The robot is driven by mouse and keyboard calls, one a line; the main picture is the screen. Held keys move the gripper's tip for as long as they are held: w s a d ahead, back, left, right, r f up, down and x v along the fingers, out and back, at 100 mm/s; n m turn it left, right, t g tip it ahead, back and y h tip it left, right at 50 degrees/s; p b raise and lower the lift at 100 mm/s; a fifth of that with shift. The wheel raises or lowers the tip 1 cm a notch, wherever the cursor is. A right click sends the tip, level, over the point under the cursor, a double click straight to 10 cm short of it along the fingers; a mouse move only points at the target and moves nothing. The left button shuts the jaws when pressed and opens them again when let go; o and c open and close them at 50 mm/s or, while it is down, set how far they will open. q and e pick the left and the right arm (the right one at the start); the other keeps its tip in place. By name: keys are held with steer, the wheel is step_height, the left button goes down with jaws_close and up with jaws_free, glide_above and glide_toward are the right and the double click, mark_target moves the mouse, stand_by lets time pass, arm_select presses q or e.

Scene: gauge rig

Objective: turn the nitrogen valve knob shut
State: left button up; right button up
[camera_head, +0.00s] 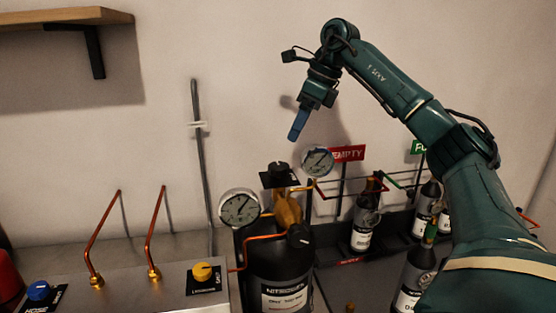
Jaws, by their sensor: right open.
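A black cylinder (265,258) with a white label reading "NITROGEN" stands at the lower middle. A black knob (279,169) with a dark plate sits above its brass regulator (287,208). A second black knob (299,236) is lower, near the cylinder's top. A yellow knob (202,271) sits on the metal box to the left; its small label is hard to read. I cannot tell which knob is the nitrogen valve's. My right gripper (297,127), with blue fingers, points down above the upper black knob, apart from it. It is open and empty. My left gripper is not in view.
Two round gauges (240,207) (317,161) flank the regulator. Copper pipes (156,230) rise from the metal box (130,284), which also has a blue knob (38,290). Dark bottles (366,215) and a red "EMPTY" sign (348,153) stand right. A wooden shelf (60,19) hangs upper left.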

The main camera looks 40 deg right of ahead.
mark_target(280, 165)
steer(key=x, duration=1)
steer(key=shift+w+f, duration=0.15)
steer(key=shift+f, duration=0.15)
steer(key=c, duration=1)
